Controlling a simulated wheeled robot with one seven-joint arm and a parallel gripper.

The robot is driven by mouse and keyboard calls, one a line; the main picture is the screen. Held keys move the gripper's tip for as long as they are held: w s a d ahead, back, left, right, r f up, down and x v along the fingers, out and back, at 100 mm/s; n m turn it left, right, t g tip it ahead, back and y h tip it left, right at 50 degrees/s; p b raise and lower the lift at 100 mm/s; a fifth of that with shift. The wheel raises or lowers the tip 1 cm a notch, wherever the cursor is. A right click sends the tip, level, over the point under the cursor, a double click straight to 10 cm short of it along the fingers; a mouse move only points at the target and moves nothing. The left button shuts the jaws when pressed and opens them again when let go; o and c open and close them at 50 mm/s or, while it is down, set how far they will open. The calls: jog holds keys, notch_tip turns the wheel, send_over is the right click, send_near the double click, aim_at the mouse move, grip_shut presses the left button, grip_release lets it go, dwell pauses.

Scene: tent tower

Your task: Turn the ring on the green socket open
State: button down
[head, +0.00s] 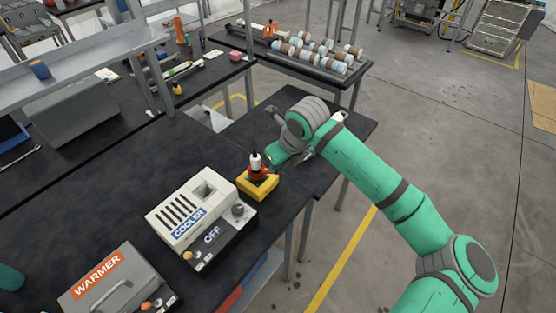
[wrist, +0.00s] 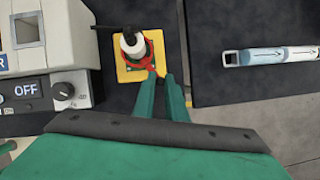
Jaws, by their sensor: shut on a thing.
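The green socket (wrist: 131,58) sits on a yellow square base (wrist: 126,75) on the dark bench, right of the cooler. A red ring (wrist: 149,55) with a small lever goes around it. A white and black tool or plug (wrist: 131,38) stands upright in the socket; it also shows in the head view (head: 255,163). My gripper (wrist: 158,76) comes in from the bottom of the wrist view, its two green fingers close together on the ring's red lever. In the head view the gripper (head: 272,168) is at the right side of the socket, its fingertips partly hidden.
The white cooler (head: 192,207) reads OFF and stands close left of the socket. A warmer (head: 104,283) is at the lower left. A blue and white tube (wrist: 270,56) lies on the dark surface at the right. Bare bench lies behind the cooler.

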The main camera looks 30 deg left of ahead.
jog(key=shift+s+d+m+t+h, duration=0.1)
jog(key=shift+s+m+t+h, duration=0.2)
jog(key=shift+s+m, duration=0.55)
jog(key=shift+s+d+m+t+h, duration=0.1)
jog(key=shift+s+m+t+h, duration=0.25)
jog(key=shift+m, duration=0.95)
jog(key=shift+s+m+t+h, duration=0.15)
jog(key=shift+s+m+t, duration=0.2)
jog(key=shift+s+m, duration=0.5)
jog(key=shift+w, duration=0.2)
jog(key=c, duration=1.8)
grip_release()
jog(key=v, duration=1.1)
